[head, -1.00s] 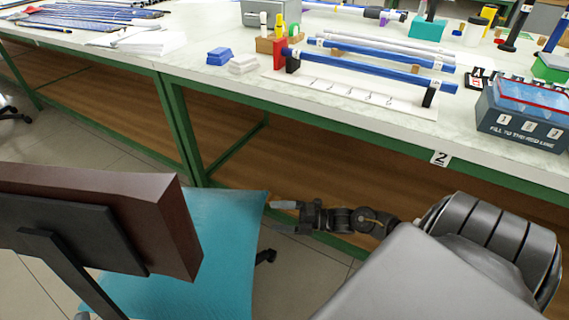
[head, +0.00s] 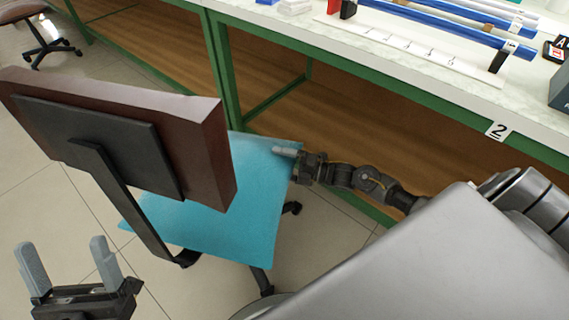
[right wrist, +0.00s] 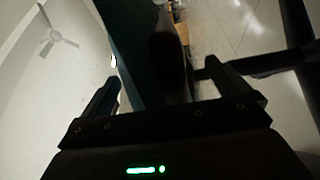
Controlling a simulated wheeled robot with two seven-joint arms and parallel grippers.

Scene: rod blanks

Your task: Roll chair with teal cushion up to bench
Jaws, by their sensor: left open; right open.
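The chair has a teal cushion (head: 225,200) and a brown backrest (head: 190,135) on a black bracket. It stands on the floor in front of the bench (head: 440,88), with the backrest on the near left side. My right gripper (head: 287,158) is at the cushion's right edge, its fingers partly hidden; I cannot tell whether it touches. In the dark right wrist view its fingers (right wrist: 168,85) are apart, with dark teal and brown surfaces beyond and between them. My left gripper (head: 68,268) is open and empty at the lower left, apart from the chair.
Green bench legs (head: 222,75) stand behind the chair, with a brown panel (head: 400,135) under the worktop. A label marked 2 (head: 497,131) is on the bench edge. Another brown-seated stool (head: 45,38) stands at far left. Tiled floor is clear at left.

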